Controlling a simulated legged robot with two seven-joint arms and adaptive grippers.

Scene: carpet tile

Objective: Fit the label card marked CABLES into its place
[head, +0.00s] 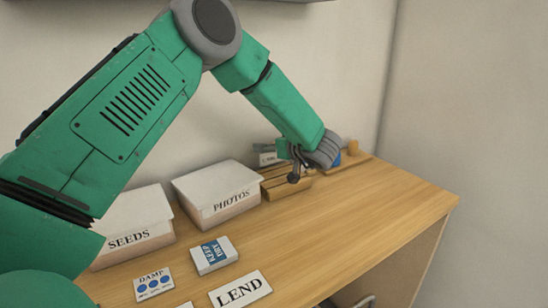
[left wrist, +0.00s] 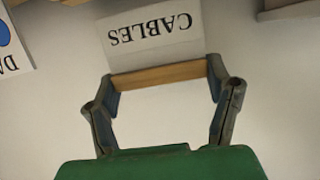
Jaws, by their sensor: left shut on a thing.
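The CABLES label card (left wrist: 152,38) is white with black letters, upside down in the left wrist view. A light wooden strip (left wrist: 160,75) runs along its near edge. My left gripper (left wrist: 165,85) has a finger at each end of this strip and is shut on it; card and strip look like one piece. In the head view my left gripper (head: 294,172) is at the back of the desk, above a stepped wooden block (head: 288,187). A small pale card with dark marks (head: 268,158) shows left of the fingers; its text is unreadable. My right gripper is not in view.
White boxes marked PHOTOS (head: 219,192) and SEEDS (head: 130,232) stand along the wall. A DAMP card (head: 153,285), a KEEP DRY box (head: 214,255) and a LEND card (head: 240,289) lie in front. The right of the wooden desk (head: 390,200) is clear.

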